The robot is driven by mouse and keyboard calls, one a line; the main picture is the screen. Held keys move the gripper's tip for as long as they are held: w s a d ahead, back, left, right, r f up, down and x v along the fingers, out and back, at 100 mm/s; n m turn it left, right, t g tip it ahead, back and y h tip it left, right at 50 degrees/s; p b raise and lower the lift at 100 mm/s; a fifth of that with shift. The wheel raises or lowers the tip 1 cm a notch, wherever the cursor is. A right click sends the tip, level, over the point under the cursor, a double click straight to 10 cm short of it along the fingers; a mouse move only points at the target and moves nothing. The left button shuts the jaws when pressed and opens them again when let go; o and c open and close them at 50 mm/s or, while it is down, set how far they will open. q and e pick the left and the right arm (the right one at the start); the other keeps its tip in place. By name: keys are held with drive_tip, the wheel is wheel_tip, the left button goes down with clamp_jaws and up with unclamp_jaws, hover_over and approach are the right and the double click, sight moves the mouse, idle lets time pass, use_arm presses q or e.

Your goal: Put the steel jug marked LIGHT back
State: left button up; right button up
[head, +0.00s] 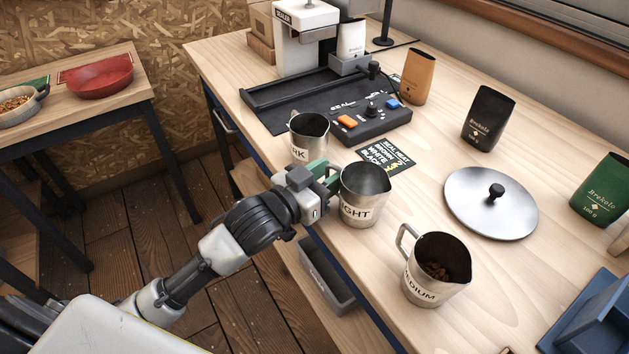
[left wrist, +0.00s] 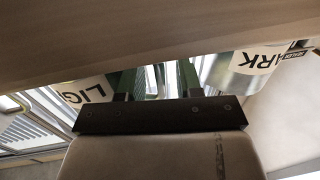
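The steel jug marked LIGHT (head: 365,186) stands upright near the bench's front edge, its label partly cut off by my gripper. Its inside looks empty. My left gripper (head: 327,177) has green fingers at the jug's left side. The fingers are apart, with a gap between them in the left wrist view (left wrist: 157,82). The jug's handle is hidden, so I cannot tell whether it lies between them. The LIGHT jug (left wrist: 88,92) also shows left of the fingers there. My right gripper is not in view.
A DARK jug (head: 308,135) stands just behind my gripper. A MEDIUM jug (head: 436,272) with beans is in front. Bare wood lies between LIGHT and the lid.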

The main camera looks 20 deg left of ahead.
use_arm(q)
drive_tip(key=v, duration=1.2)
drive_tip(key=shift+b, duration=0.45)
drive_tip(key=w+a+f+n+g+y, duration=0.1)
drive_tip(key=w+a+f+y, duration=0.15)
drive_tip(key=f, duration=0.65)
drive_tip(key=w+a+f+n+g+y, duration=0.1)
drive_tip(key=a+f+n+y, duration=0.2)
drive_tip(key=f, duration=0.7)
drive_tip(key=s+a+f+g+y, duration=0.1)
drive_tip(key=s+a+f+g, duration=0.1)
drive_tip(key=f, duration=0.6)
drive_tip(key=s+a+f+g+y, duration=0.1)
drive_tip(key=s+a+f, duration=0.15)
drive_tip(key=f, duration=0.55)
drive_tip(key=s+d+f+g, duration=0.1)
drive_tip(key=s+f+g, duration=0.5)
drive_tip(key=s+f, duration=1.1)
drive_tip(key=s+d+f+g, duration=0.2)
drive_tip(key=s+f, duration=0.2)
drive_tip(key=s, duration=0.2)
drive_tip(key=s+d+f+m+g, duration=0.1)
drive_tip(key=s+d+f+g, duration=0.1)
drive_tip(key=s, duration=0.5)
wheel_tip(320, 180, down, 2)
drive_tip(key=shift+d+f+y, duration=0.15)
drive_tip(key=shift+d+y, duration=0.2)
drive_tip(key=shift+d, duration=0.15)
